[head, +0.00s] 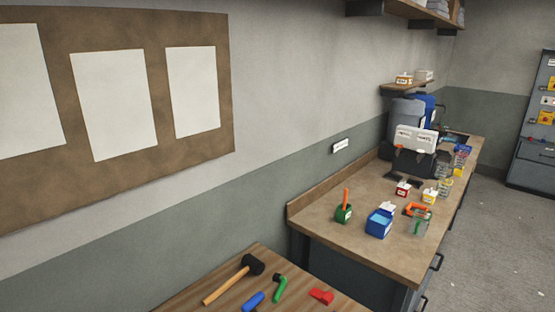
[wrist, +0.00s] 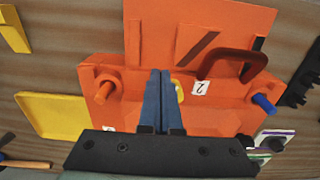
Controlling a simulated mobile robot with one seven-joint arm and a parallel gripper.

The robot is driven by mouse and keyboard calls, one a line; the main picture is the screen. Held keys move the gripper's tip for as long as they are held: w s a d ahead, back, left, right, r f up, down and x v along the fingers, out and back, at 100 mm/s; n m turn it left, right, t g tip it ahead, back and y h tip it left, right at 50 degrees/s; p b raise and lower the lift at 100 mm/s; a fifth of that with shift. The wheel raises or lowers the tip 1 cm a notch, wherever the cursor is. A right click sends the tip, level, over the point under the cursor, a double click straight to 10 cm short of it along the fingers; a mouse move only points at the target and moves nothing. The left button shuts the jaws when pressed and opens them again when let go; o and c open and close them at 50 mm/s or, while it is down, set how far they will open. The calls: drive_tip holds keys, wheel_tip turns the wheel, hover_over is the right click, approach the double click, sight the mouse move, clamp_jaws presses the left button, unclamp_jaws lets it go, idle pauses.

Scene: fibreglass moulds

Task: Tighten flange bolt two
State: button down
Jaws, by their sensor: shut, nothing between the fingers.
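In the wrist view an orange mould (wrist: 215,112) lies on a wooden surface beneath my gripper. A white label marked 2 (wrist: 201,88) sits on its flange. An orange peg-like bolt (wrist: 106,88) stands left of my fingers and a blue one (wrist: 263,103) stands at the right end. I cannot tell which bolt the label belongs to. My gripper (wrist: 160,74) is shut and empty, its fingers over the middle of the flange. A small yellow piece (wrist: 179,92) is partly hidden behind the fingers. The head view shows neither the gripper nor the mould.
In the wrist view a dark red handle (wrist: 240,58) arches over the mould's right side, and a yellow tray (wrist: 55,112) lies left. In the head view a hammer (head: 232,281) and a red tool (head: 321,296) lie on the near bench. A cluttered workbench (head: 335,249) stands beyond.

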drive_tip(key=shift+w+a, duration=0.1)
drive_tip(key=shift+a, duration=0.25)
idle(0.3)
drive_tip(key=shift+s+a+r+p, duration=0.15)
drive_tip(key=shift+s+a+p, duration=0.35)
drive_tip(key=shift+p, duration=0.65)
drive_tip(key=shift+s+a+p, duration=0.4)
drive_tip(key=shift+a+p, duration=0.05)
drive_tip(key=shift+p, duration=0.2)
drive_tip(key=shift+s+d+p, duration=0.15)
drive_tip(key=shift+s+p, duration=0.15)
drive_tip(key=shift+p, duration=0.15)
wheel_tip(320, 180, up, 2)
drive_tip(key=p, duration=0.2)
drive_tip(key=shift+s+r+p, duration=0.1)
drive_tip(key=shift+r+p, duration=0.15)
drive_tip(key=shift+p, duration=0.1)
wheel_tip(320, 180, up, 3)
drive_tip(key=shift+s+d+r, duration=0.1)
drive_tip(key=shift+d, duration=0.05)
drive_tip(key=shift+d, duration=0.1)
